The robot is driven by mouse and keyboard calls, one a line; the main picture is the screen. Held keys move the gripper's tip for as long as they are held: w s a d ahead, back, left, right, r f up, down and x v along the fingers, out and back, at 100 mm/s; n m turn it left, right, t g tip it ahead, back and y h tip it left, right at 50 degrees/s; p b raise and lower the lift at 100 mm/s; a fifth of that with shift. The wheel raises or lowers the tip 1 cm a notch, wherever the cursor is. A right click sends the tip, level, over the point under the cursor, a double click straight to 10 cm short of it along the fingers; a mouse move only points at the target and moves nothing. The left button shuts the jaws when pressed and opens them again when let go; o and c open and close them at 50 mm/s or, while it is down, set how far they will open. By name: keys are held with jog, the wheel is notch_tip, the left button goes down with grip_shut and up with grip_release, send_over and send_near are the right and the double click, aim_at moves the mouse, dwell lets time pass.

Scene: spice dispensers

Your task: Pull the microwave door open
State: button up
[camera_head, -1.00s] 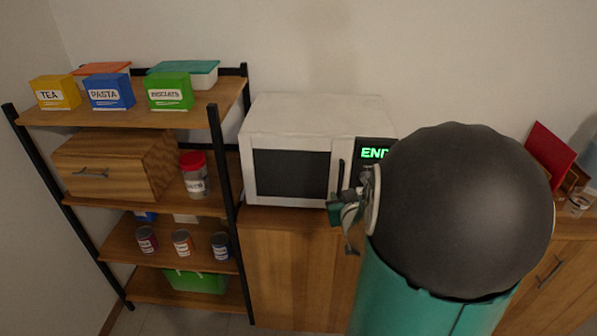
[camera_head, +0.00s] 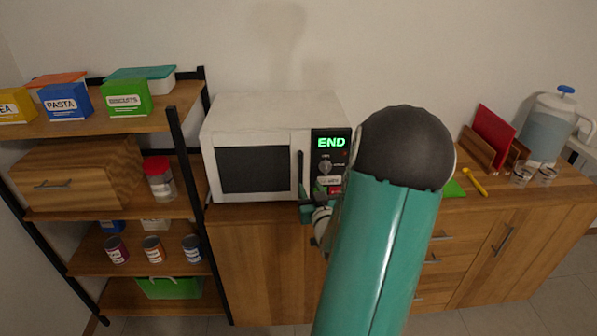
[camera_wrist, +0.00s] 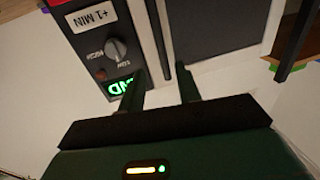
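The white microwave (camera_head: 278,110) stands on the wooden cabinet, its door (camera_head: 252,170) shut and its display reading END. The dark upright door handle (camera_head: 300,172) is at the door's right edge; it also shows in the wrist view as a dark bar (camera_wrist: 158,40). My gripper (camera_head: 306,206) is close to the handle's lower part in the head view, partly hidden by my arm. In the wrist view my gripper (camera_wrist: 160,90) is open, its two fingers apart, with the handle running toward the gap between them. I cannot tell whether either finger touches the handle.
An open shelf (camera_head: 150,122) with boxes and jars stands close to the left of the microwave. On the cabinet at right are a red board (camera_head: 493,137), a water jug (camera_head: 547,128) and glasses. The floor in front is partly visible.

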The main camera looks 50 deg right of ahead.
aim_at(302, 171)
jog(key=x, duration=1)
jog(key=shift+w+a, duration=0.1)
jog(key=shift+c, duration=0.4)
grip_shut()
